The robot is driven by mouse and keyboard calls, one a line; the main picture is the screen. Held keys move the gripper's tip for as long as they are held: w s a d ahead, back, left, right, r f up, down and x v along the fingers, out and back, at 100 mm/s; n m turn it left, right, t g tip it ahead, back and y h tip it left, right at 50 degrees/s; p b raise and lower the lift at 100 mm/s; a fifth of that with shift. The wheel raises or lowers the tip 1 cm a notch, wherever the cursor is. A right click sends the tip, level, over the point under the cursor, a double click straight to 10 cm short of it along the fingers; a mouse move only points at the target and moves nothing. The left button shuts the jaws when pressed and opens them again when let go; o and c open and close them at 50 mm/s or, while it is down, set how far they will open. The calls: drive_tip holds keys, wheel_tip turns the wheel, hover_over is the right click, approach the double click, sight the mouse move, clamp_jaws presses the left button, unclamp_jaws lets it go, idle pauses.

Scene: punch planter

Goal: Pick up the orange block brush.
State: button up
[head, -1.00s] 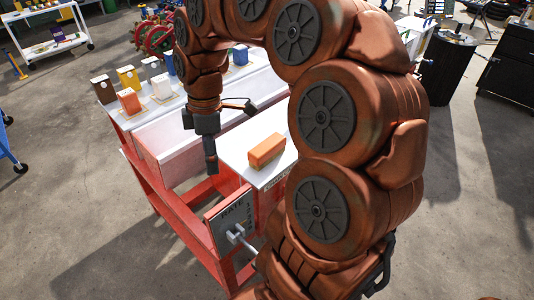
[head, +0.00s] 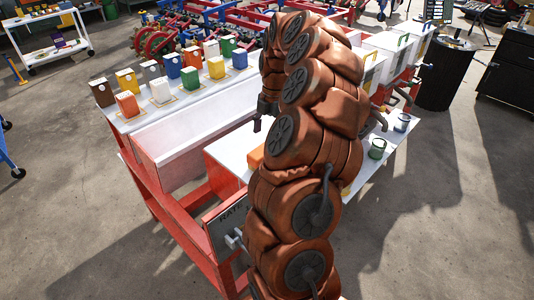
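The orange block brush (head: 255,157) rests on the white top of the red bench (head: 222,150). Only its left end shows in the head view, because my arm hides the rest. My gripper (head: 262,120) is above and beyond the brush in the picture. One dark finger shows, pointing down, and the rest is behind my arm links. I cannot see whether it is open or shut. No contact with the brush is visible.
Several coloured blocks stand along the bench's back ledge, among them another orange one (head: 127,104). A white trough (head: 185,135) runs before them. Green (head: 377,148) and blue-grey (head: 402,122) cups stand to the right. Open floor lies left and right.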

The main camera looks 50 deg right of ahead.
drive_tip(key=shift+s+a+f+p, duration=0.1)
drive_tip(key=shift+a+f+p, duration=0.15)
drive_tip(key=shift+f, duration=0.75)
drive_tip(key=shift+s+a+f+p, duration=0.1)
drive_tip(key=shift+f+p, duration=0.1)
drive_tip(key=shift+f, duration=0.75)
drive_tip(key=shift+s+a+f+p, duration=0.1)
drive_tip(key=shift+a+f+p, duration=0.15)
drive_tip(key=shift+f, duration=0.75)
drive_tip(key=shift+w, duration=0.1)
drive_tip(key=c, duration=1.3)
drive_tip(key=shift+r, duration=0.1)
drive_tip(key=shift+r+b, duration=0.6)
drive_tip(key=shift+r, duration=1.05)
drive_tip(key=s+b, duration=0.1)
drive_tip(key=s, duration=0.4)
drive_tip(key=s+a+r+b, duration=0.1)
drive_tip(key=s, duration=0.4)
drive_tip(key=s+a+b, duration=0.1)
drive_tip(key=s, duration=0.5)
drive_tip(key=shift+a+r, duration=0.1)
drive_tip(key=shift+r, duration=0.2)
